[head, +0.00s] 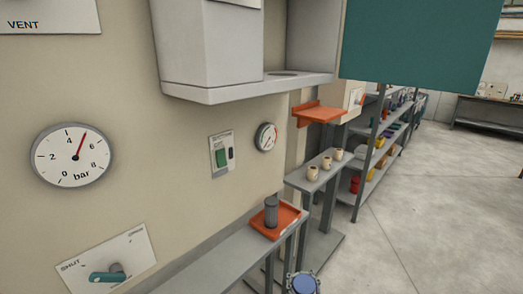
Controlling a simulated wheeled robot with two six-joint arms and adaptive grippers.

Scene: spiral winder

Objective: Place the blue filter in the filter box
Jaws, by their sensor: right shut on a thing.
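A round blue thing (304,285), which looks like the blue filter, shows at the bottom edge, right of centre. Its lower part is cut off by the frame. My right gripper (302,280) is shut on it, with dark finger parts at its rim. It is in front of the grey bench and low in the view. A grey box (210,45) with an open side and a teal panel (420,42) beside it is on the wall above; I cannot tell whether this is the filter box. My left gripper is not in view.
An orange tray (288,217) with a dark grey cylinder (271,211) stands on the grey bench (215,257). A shelf (318,184) with beige cups, an orange wall ledge (318,116) and a loaded rack (372,172) stand behind. The floor (440,210) at right is clear.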

